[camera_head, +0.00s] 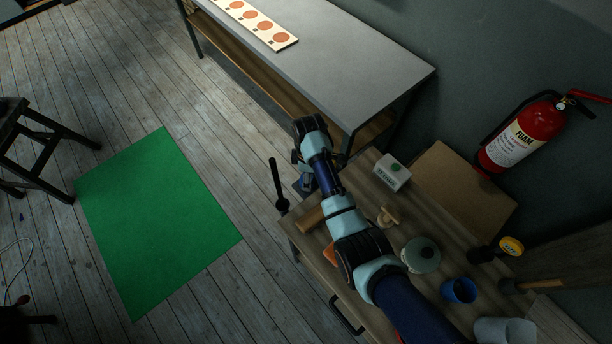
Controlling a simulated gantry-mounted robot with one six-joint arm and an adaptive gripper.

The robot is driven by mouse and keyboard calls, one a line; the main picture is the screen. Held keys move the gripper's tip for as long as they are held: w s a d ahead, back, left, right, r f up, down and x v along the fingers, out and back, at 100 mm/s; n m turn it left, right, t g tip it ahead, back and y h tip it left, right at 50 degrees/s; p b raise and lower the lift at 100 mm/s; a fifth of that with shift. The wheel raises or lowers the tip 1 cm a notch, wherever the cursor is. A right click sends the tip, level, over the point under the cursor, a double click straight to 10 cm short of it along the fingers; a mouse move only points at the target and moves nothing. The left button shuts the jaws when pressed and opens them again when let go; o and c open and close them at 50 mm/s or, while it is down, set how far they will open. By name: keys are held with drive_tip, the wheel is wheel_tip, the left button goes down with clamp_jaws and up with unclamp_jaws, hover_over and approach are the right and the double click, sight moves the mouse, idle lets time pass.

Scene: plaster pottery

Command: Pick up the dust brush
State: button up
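I cannot tell for certain which thing is the dust brush. A wooden-handled tool with a dark end (532,285) lies at the right of the wooden workbench (447,212) and may be it. Another brown wooden piece (311,220) lies at the bench's left edge, partly behind my arm. My gripper (306,183) points down near the bench's left corner, well to the left of the tool at the right. My arm mostly hides its fingers, so whether it is open or holds something does not show.
A slim black bar (279,186) shows just left of my gripper. A white box (392,173), a lidded jar (421,254), a blue cup (459,290) and a pale container (504,330) stand on the bench. A grey table (335,55) is behind. A green mat (155,225) covers open floor.

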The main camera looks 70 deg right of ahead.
wheel_tip(320, 180, down, 5)
drive_tip(key=shift+w+d+f+b, duration=0.1)
drive_tip(key=shift+b, duration=0.6)
drive_tip(key=c, duration=1.3)
drive_tip(key=shift+o, duration=0.2)
wheel_tip(320, 180, up, 20)
drive_tip(key=p, duration=0.7)
drive_tip(key=shift+p, duration=0.35)
